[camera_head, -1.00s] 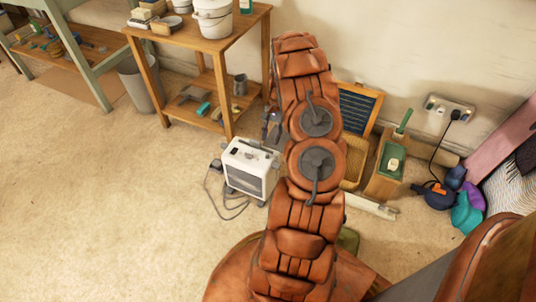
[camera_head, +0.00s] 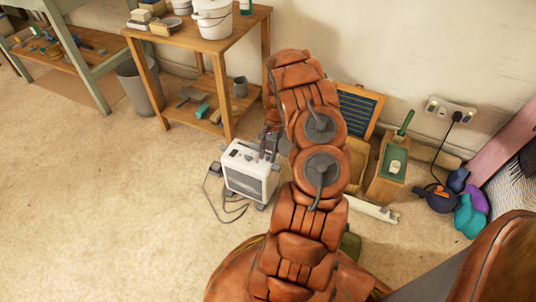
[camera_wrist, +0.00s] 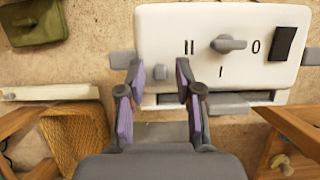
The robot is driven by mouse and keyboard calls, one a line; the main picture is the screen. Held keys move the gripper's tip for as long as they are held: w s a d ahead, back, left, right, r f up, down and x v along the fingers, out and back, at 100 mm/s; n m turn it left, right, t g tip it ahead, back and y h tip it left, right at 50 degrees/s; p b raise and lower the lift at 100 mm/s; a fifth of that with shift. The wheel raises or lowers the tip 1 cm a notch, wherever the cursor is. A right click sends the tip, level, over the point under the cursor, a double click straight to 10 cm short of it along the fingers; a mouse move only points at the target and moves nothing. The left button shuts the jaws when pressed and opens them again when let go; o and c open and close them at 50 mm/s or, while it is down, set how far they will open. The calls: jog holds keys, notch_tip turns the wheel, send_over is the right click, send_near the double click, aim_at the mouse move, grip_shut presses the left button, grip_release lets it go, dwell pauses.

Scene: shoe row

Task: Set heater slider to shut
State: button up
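The white heater (camera_head: 250,172) stands on the floor left of my arm in the head view. Its white top panel (camera_wrist: 200,20) fills the upper wrist view, with II, I and O marks around a grey rotary knob (camera_wrist: 228,44) and a dark rocker switch (camera_wrist: 283,44). A small grey nub (camera_wrist: 160,72), perhaps the slider, shows near the panel's front edge. My gripper (camera_wrist: 158,76) is open, its two purple-padded fingers apart on either side of the nub. I cannot tell whether they touch it. In the head view my gripper (camera_head: 268,142) is at the heater's top, partly hidden by my arm.
A wooden table (camera_head: 190,35) with shelves stands behind the heater. A grey cord (camera_head: 222,205) lies on the floor to its left. A wooden box (camera_head: 385,175) and wicker basket (camera_wrist: 75,140) stand nearby. The floor at left is clear.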

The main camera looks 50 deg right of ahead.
grip_shut()
dwell(0.3)
